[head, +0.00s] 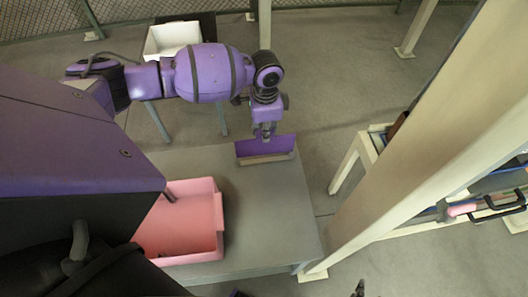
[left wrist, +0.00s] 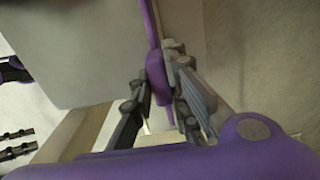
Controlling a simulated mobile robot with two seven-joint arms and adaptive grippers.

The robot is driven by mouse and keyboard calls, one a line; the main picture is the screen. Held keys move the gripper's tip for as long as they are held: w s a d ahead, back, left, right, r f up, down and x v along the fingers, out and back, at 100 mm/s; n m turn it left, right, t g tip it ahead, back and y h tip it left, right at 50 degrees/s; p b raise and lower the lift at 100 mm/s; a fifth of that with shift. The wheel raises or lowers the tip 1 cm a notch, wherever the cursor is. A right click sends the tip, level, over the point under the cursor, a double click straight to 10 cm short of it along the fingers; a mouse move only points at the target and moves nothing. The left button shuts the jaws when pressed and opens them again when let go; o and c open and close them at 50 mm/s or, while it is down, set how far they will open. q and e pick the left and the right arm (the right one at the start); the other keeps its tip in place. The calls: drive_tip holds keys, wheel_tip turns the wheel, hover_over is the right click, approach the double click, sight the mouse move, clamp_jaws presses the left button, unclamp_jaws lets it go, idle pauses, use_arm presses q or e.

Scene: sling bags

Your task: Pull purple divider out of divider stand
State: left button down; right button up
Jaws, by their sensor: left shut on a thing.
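The purple divider (head: 264,146) is a flat panel near the far right edge of the grey table. A pale tan strip (head: 266,159), seemingly the divider stand, runs along its lower edge; whether the divider sits in it is unclear. My left gripper (head: 266,133) is above the divider's top edge, shut on it. In the left wrist view the fingers (left wrist: 160,85) close around a purple part, and a thin purple edge (left wrist: 150,22) extends upward. Small dark tips at the head view's bottom edge may be my right gripper; its state cannot be made out.
A pink bin (head: 206,193) stands on the table (head: 265,235), left of the divider. A white bin (head: 172,39) sits on a stand behind my left arm. A thick beige post (head: 430,150) rises right of the table. The table's front right is clear.

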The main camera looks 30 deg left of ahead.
use_arm(q)
drive_tip(key=shift+r+p, duration=0.5)
drive_tip(key=shift+r, duration=0.6)
drive_tip(key=shift+r+p, duration=0.4)
drive_tip(key=shift+r, duration=0.4)
use_arm(e)
drive_tip(key=shift+t, duration=0.4)
drive_tip(key=w+r, duration=0.1)
drive_tip(key=r, duration=0.1)
drive_tip(key=w+r, duration=0.2)
drive_tip(key=shift+w, duration=0.1)
drive_tip(key=shift+s+f, duration=0.15)
drive_tip(key=shift+s, duration=0.05)
drive_tip(key=shift+w, duration=0.1)
use_arm(q)
drive_tip(key=shift+w+r+p, duration=0.1)
drive_tip(key=shift+r+p, duration=0.9)
drive_tip(key=shift+r, duration=1.1)
drive_tip(key=shift+f, duration=0.1)
use_arm(e)
drive_tip(key=shift+t, duration=0.5)
drive_tip(key=w+r, duration=0.1)
drive_tip(key=r, duration=0.1)
drive_tip(key=w+r, duration=0.2)
drive_tip(key=shift+w+r, duration=0.1)
drive_tip(key=shift+r, duration=0.05)
